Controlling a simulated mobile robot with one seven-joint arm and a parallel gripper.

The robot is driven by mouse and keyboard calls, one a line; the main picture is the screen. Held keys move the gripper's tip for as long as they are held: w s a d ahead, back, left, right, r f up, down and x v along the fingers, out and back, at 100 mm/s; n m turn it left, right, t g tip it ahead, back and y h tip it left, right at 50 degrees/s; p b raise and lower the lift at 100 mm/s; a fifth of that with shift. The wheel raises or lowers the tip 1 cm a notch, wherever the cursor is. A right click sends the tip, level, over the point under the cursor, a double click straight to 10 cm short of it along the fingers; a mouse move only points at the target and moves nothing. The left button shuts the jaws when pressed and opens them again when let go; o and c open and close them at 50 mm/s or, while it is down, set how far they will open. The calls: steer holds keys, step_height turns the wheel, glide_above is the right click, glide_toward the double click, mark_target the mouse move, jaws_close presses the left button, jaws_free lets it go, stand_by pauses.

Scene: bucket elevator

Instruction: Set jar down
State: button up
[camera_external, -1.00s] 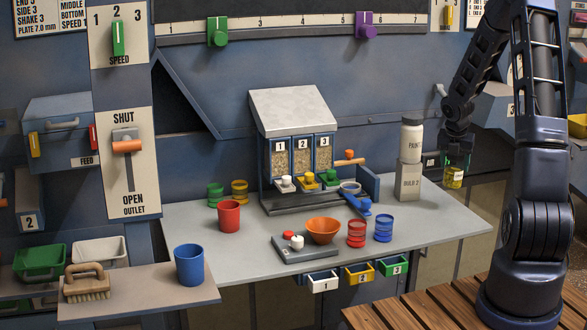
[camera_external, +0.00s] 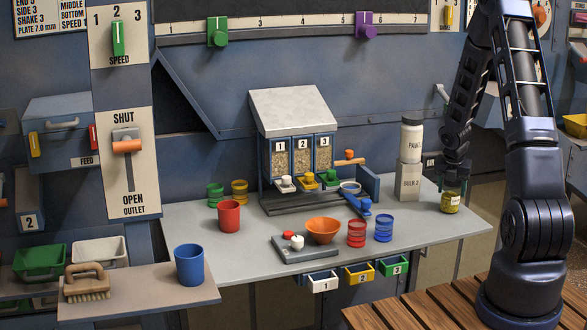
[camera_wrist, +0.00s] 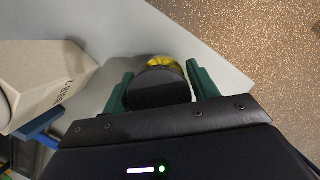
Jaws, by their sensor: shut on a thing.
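The jar (camera_external: 450,203) is small and yellow with a pale label and a dark lid. My gripper (camera_external: 454,186) is shut on it from above, near the right end of the grey table (camera_external: 420,238). The jar is upright and its bottom is at or just above the tabletop; I cannot tell if it touches. In the wrist view the jar's dark lid (camera_wrist: 158,90) lies between the two green fingers of my gripper (camera_wrist: 160,88), with yellow showing at its far side.
A grey box (camera_external: 408,181) marked with lettering stands left of the jar, with a white paint bottle (camera_external: 411,140) on top. The box also shows at left in the wrist view (camera_wrist: 40,75). The table edge (camera_wrist: 205,40) and speckled floor lie close on the right.

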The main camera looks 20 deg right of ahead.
steer(key=shift+f, duration=0.1)
steer(key=o, duration=1.2)
steer(key=v, duration=1.2)
step_height(320, 180, up, 10)
steer(key=m, duration=0.6)
glide_above(450, 192)
steer(key=s+a, duration=0.4)
steer(key=s, duration=0.1)
steer(key=s+a+r+m, duration=0.4)
steer(key=s+m, duration=0.3)
steer(key=s, duration=0.2)
steer(key=s+a+r+m+t+y, duration=0.1)
steer(key=s+a+r+m, duration=0.4)
steer(key=s, duration=0.4)
steer(key=s+a+r+m+t+y, duration=0.1)
steer(key=s+a+r+m, duration=0.4)
steer(key=s+m, duration=0.4)
steer(key=shift+s+a+r, duration=0.25)
steer(key=shift+s+r, duration=0.15)
steer(key=shift+r, duration=0.05)
